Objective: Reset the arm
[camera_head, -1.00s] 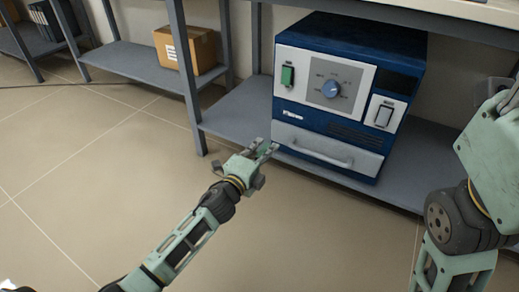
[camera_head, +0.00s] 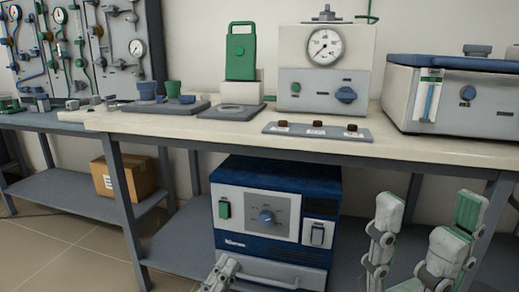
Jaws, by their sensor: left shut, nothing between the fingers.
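My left gripper (camera_head: 220,272) is at the bottom edge, in front of the blue and white muffle furnace (camera_head: 262,212), near its lower drawer handle. Its fingers are shut with nothing between them; most of its arm is out of the picture. My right gripper (camera_head: 428,208) rises close to the camera at the lower right, to the right of the furnace.
The bench top (camera_head: 210,128) carries a gauge instrument (camera_head: 322,75), a green device (camera_head: 241,52), a small control strip (camera_head: 316,131) and a blue-lidded bath (camera_head: 455,95). A cardboard box (camera_head: 125,178) is on the left lower shelf. Open floor shows at lower left.

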